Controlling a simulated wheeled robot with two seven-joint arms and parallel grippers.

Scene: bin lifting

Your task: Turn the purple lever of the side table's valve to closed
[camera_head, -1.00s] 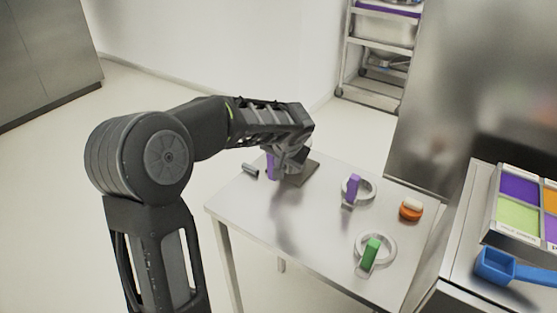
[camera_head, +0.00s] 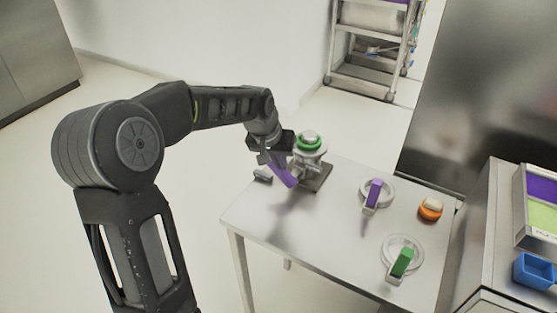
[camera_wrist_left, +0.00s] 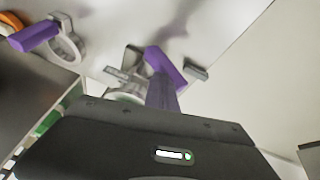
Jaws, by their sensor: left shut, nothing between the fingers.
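The valve (camera_head: 312,158) stands on a dark base plate (camera_head: 318,179) at the far-left part of the side table (camera_head: 275,225). It has a grey body and a green ring around its top. Its purple lever (camera_head: 285,173) juts out on the left side and slants down to the right; the lever also shows in the left wrist view (camera_wrist_left: 166,68). My left gripper (camera_head: 271,155) is shut and empty at the lever's upper end, left of the valve. I cannot tell whether it touches the lever. Its fingertips are mostly hidden. My right gripper is out of view.
A purple-handled dial (camera_head: 374,193), a green-handled dial (camera_head: 402,262) and an orange button (camera_head: 430,209) sit on the table's right half. A blue bin (camera_head: 535,270) is on the right counter. The table's front left is clear.

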